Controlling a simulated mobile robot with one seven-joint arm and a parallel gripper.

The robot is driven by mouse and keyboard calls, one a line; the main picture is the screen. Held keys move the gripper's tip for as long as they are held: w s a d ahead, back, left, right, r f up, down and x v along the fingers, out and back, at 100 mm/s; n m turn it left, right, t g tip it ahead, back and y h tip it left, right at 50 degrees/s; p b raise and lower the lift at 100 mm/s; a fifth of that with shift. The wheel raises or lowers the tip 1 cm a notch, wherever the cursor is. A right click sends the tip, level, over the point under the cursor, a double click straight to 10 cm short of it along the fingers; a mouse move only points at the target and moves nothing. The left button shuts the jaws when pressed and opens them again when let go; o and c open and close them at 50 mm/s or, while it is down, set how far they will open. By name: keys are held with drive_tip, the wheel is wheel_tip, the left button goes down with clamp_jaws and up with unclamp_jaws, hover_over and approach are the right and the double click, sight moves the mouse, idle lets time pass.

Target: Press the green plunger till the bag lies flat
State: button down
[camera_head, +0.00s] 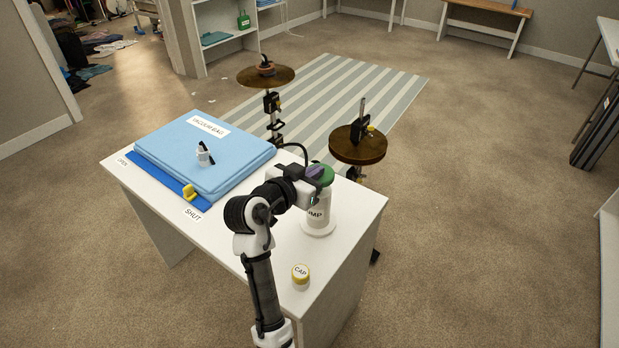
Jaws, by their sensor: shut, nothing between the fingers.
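The green plunger (322,173) sits on top of the white pump (319,210), which stands upright on a round white base at the right end of the white table. My gripper (315,172) is shut and empty at the plunger's top, covering part of it. I cannot tell whether it touches. The light blue vacuum bag (208,150) lies on the left of the table on a darker blue sheet and still looks thick, with a raised, padded body. A white valve with a dark strip (204,153) is on its top.
A yellow clip (190,192) is at the bag's front edge, between the labels OPEN and SHUT. Two brown round stands (358,144) are behind the table, near a striped rug (330,95).

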drive_tip(key=r+b+v, duration=0.1)
drive_tip(key=b+v, duration=0.1)
drive_tip(key=v, duration=0.8)
drive_tip(key=shift+r, duration=0.1)
idle(1.3)
